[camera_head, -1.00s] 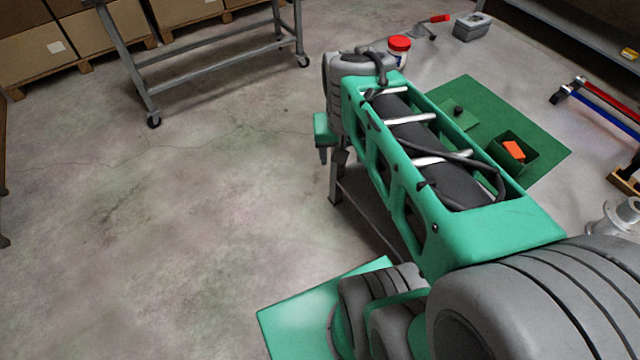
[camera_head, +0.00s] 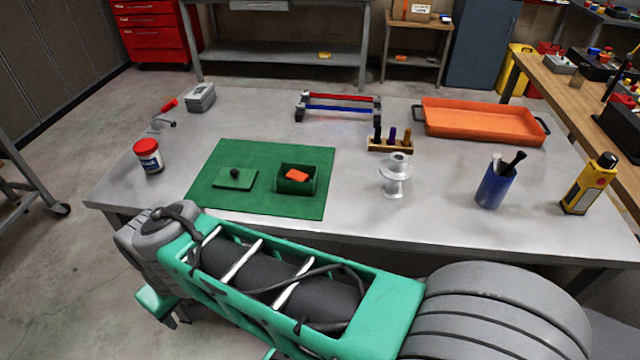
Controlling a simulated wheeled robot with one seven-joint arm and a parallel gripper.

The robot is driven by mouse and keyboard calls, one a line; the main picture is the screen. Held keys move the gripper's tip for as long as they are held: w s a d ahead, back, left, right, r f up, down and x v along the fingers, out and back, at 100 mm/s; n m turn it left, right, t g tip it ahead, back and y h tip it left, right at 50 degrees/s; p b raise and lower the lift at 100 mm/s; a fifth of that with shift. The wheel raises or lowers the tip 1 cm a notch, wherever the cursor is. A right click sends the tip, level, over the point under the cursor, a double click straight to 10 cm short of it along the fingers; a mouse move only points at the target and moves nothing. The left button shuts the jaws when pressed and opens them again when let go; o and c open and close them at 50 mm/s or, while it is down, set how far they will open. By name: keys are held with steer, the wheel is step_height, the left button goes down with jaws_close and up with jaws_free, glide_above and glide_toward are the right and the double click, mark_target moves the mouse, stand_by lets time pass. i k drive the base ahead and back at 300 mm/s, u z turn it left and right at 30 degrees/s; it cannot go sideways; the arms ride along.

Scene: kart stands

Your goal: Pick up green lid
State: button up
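The green lid (camera_head: 235,179) is a flat square plate with a dark round knob. It lies on the left part of a green mat (camera_head: 262,213) on the grey table. To its right on the mat stands an open green box (camera_head: 308,187) with an orange block (camera_head: 297,175) inside. My gripper (camera_head: 160,308) shows only in part at the lower left, beyond the end of my arm and below the table's front edge. It is apart from the lid. Its fingers are mostly hidden, so I cannot see their opening.
The table's front edge lies just beyond my arm.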

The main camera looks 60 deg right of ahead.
mark_target(235, 175)
steer(key=z, duration=1.6)
